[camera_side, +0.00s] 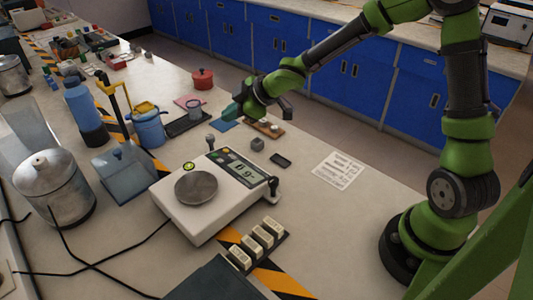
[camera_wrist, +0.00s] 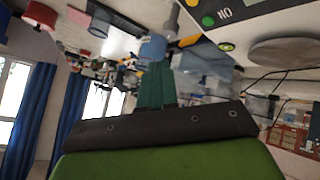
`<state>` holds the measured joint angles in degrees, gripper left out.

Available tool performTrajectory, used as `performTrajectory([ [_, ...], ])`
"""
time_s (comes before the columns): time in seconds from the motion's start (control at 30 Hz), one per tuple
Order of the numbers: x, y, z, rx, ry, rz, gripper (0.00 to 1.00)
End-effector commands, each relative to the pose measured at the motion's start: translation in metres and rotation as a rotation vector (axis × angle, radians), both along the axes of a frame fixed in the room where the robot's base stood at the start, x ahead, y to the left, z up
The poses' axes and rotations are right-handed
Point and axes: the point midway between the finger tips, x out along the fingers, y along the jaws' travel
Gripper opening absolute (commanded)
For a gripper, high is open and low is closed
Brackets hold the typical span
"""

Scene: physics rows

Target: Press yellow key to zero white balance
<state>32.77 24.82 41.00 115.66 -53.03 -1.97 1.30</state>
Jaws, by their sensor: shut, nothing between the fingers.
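The white balance (camera_side: 205,212) stands on the bench in the side view, with a round grey pan (camera_side: 196,188) and a dark key panel with a lit display (camera_side: 245,172). Its keys are too small there to tell apart surely. In the wrist view the panel (camera_wrist: 232,30) is at the top right, with a yellow-orange key (camera_wrist: 190,3) cut by the top edge and a green key (camera_wrist: 207,21) beside it. My gripper (camera_side: 232,110) is behind the balance, above the bench and apart from the panel. Its teal fingers (camera_wrist: 157,85) are together and empty.
A small grey block (camera_side: 257,144), a dark flat piece (camera_side: 280,160) and a printed sheet (camera_side: 338,170) lie right of the balance. Several pale blocks stand in a row (camera_side: 258,243) in front. A metal pot (camera_side: 55,190) and blue mug (camera_side: 148,128) stand left.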

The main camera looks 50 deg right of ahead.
Motion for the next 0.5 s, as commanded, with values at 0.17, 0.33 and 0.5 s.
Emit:
performTrajectory([
  [0.17, 0.000, 0.004, -0.012, -0.004, -0.006, 0.002, 0.00],
  [0.33, -0.001, 0.008, -0.032, 0.002, -0.001, 0.003, 0.00],
  [0.5, 0.000, 0.011, -0.051, 0.000, -0.004, -0.001, 0.00],
])
